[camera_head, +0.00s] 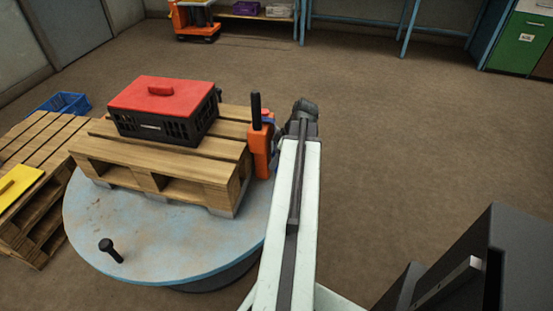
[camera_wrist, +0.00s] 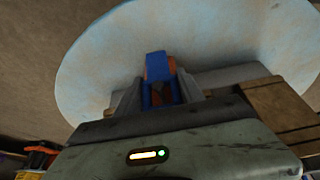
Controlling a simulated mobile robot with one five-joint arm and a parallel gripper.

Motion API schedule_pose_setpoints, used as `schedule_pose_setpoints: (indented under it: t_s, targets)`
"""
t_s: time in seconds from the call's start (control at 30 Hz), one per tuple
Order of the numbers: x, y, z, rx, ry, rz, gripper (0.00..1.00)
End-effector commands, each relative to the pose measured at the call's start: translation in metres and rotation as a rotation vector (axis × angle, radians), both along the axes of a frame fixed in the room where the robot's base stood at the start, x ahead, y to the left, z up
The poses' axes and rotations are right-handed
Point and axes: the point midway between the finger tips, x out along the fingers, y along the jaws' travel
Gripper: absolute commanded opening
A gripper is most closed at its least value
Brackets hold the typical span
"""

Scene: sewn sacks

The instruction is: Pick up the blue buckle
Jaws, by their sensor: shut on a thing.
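The blue buckle (camera_wrist: 156,63) shows in the wrist view between the two grey fingers of my gripper (camera_wrist: 158,88). My gripper is shut on it. Some orange shows just beside and behind the blue part, and I cannot tell whether it belongs to the buckle. The pale blue round table top (camera_wrist: 95,60) fills the view beyond the fingers. In the head view my arm reaches forward along the right side of the pallet, and I cannot make out the fingers or the buckle there.
A wooden pallet (camera_head: 150,158) stands on the round table (camera_head: 165,240), carrying a black crate with a red lid (camera_head: 155,95). An orange piece with a black handle (camera_head: 261,150) is at the pallet's right end.

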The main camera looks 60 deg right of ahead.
Motion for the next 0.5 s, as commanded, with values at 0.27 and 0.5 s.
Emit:
schedule_pose_setpoints:
  t_s: [0.27,0.5]
  targets:
    - [-0.064,-0.021,0.001,0.001,0.000,-0.007,0.01]
    - [-0.135,-0.045,0.001,0.000,0.000,-0.006,0.01]
